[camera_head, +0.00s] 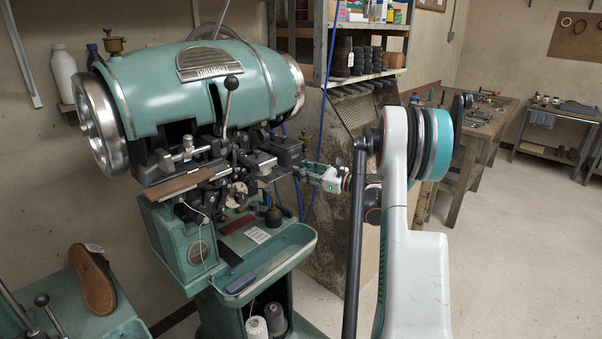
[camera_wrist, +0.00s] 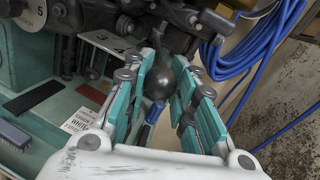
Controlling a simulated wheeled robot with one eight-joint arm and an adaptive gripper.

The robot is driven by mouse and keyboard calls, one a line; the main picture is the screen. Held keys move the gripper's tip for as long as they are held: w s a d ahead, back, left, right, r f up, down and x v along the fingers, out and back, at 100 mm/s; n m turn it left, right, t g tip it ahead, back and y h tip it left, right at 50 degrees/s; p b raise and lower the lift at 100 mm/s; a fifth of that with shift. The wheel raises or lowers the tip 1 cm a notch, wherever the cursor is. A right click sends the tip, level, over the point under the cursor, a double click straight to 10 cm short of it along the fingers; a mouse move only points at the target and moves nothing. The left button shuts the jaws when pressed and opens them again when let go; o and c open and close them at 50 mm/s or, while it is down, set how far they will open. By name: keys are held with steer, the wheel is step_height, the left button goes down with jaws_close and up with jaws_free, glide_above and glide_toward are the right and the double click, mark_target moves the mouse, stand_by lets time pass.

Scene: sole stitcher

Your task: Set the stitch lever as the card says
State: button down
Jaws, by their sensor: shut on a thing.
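My gripper (camera_wrist: 168,66) has its teal-padded fingers on either side of a black ball knob (camera_wrist: 158,83), the end of a dark lever on the machine. It is shut on this knob. In the head view my gripper (camera_head: 306,171) reaches the right side of the green sole stitcher (camera_head: 190,95), where the knob is hard to make out. The card also shows in the head view (camera_head: 258,235).
Another ball-topped lever (camera_head: 231,84) stands upright at the machine's front. A blue block (camera_head: 240,283) and a red-brown pad (camera_head: 236,224) lie on the tray. Blue cable (camera_wrist: 245,55) hangs close right of my gripper. A shoe sole (camera_head: 92,280) rests at lower left.

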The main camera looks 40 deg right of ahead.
steer(key=shift+s+d, duration=0.1)
steer(key=c, duration=1.3)
jaws_free()
steer(key=shift+s+d, duration=0.15)
steer(key=v, duration=1.1)
steer(key=shift+s, duration=0.35)
